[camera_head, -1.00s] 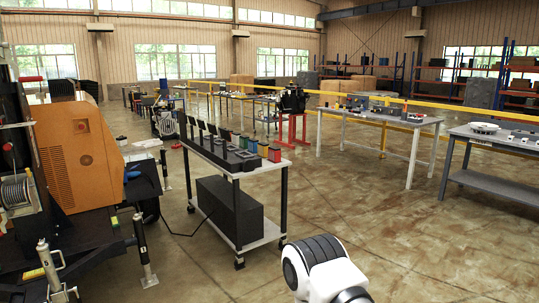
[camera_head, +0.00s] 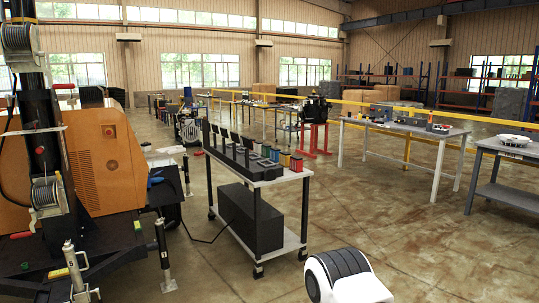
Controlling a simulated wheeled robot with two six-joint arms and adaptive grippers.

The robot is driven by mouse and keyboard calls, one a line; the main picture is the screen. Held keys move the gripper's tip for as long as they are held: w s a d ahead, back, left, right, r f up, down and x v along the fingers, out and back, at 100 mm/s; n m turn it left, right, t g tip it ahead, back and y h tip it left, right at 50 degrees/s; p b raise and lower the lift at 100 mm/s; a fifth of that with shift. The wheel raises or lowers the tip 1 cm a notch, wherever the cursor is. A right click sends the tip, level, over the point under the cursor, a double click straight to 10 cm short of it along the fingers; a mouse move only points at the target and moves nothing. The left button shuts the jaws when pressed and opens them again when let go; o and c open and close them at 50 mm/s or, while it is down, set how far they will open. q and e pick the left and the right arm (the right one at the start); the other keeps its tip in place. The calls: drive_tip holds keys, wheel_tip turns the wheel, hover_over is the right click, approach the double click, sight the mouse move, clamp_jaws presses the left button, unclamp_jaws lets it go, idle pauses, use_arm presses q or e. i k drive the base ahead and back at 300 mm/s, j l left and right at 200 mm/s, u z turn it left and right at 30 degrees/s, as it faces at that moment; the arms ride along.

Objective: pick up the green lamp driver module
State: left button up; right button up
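A row of small coloured modules (camera_head: 275,155) stands upright on the top of a wheeled cart (camera_head: 265,182), towards its near right end. They are small and I cannot tell for sure which of them is the green lamp driver module. Black upright parts and a dark block stand on the cart to their left. A white and black link of my own arm shows at the bottom edge, in front of the cart and apart from it. Neither gripper is in view.
A black box (camera_head: 250,216) sits on the cart's lower shelf, with a cable on the floor at left. An orange machine (camera_head: 104,165) with jack legs stands close on the left. Grey workbenches (camera_head: 400,130) and a yellow rail are at right. The floor right of the cart is clear.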

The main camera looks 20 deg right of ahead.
sight(265, 148)
drive_tip(key=i+l+z, duration=0.25)
drive_tip(key=i+z, duration=0.2)
drive_tip(key=i, duration=0.2)
drive_tip(key=i+z, duration=0.4)
drive_tip(key=i, duration=0.25)
drive_tip(key=i+j+z, duration=0.15)
drive_tip(key=i+z, duration=0.3)
drive_tip(key=i, duration=0.2)
drive_tip(key=i+l+z, duration=0.2)
drive_tip(key=i+z, duration=0.2)
drive_tip(key=i, duration=0.25)
drive_tip(key=i+z, duration=0.35)
drive_tip(key=i, duration=0.3)
drive_tip(key=i+j+z, duration=0.25)
drive_tip(key=i+z, duration=0.15)
drive_tip(key=i, duration=0.2)
drive_tip(key=i+j+u, duration=0.2)
drive_tip(key=i+u, duration=0.15)
drive_tip(key=i, duration=0.25)
drive_tip(key=i+u, duration=0.3)
drive_tip(key=i, duration=0.25)
drive_tip(key=i+u, duration=0.35)
drive_tip(key=i, duration=0.25)
drive_tip(key=i+l+u, duration=0.3)
drive_tip(key=i, duration=0.3)
